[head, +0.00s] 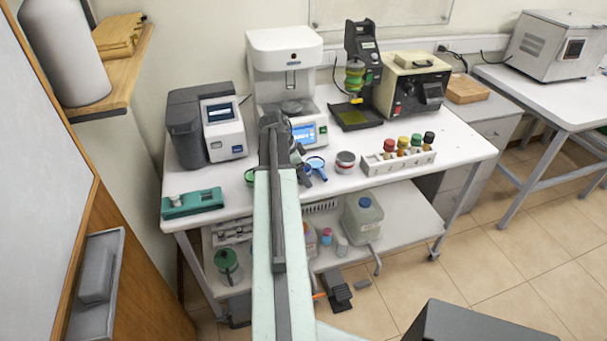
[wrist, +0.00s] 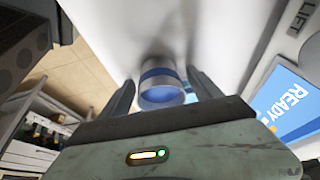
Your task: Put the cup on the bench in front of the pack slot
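A small pale cup with a blue band and blue interior (wrist: 160,78) shows in the wrist view, between my two fingers. My gripper (wrist: 161,84) is open around it, with a narrow gap visible at each side; touch cannot be ruled out. In the head view, my gripper (head: 308,172) is low over the bench (head: 400,186), in front of the white machine, beside a blue-rimmed cup (head: 316,162). A red-banded cup (head: 345,161) stands to its right. A green-rimmed cup (head: 250,176) is partly hidden by my arm. I cannot identify the pack slot for certain.
The white machine (head: 285,52) with a lit screen stands behind my gripper. A bottle rack (head: 398,163) is at the right, a dark grey device (head: 187,128) and teal tool (head: 192,203) at the left. A black stand (head: 361,45) and beige box (head: 412,85) stand behind.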

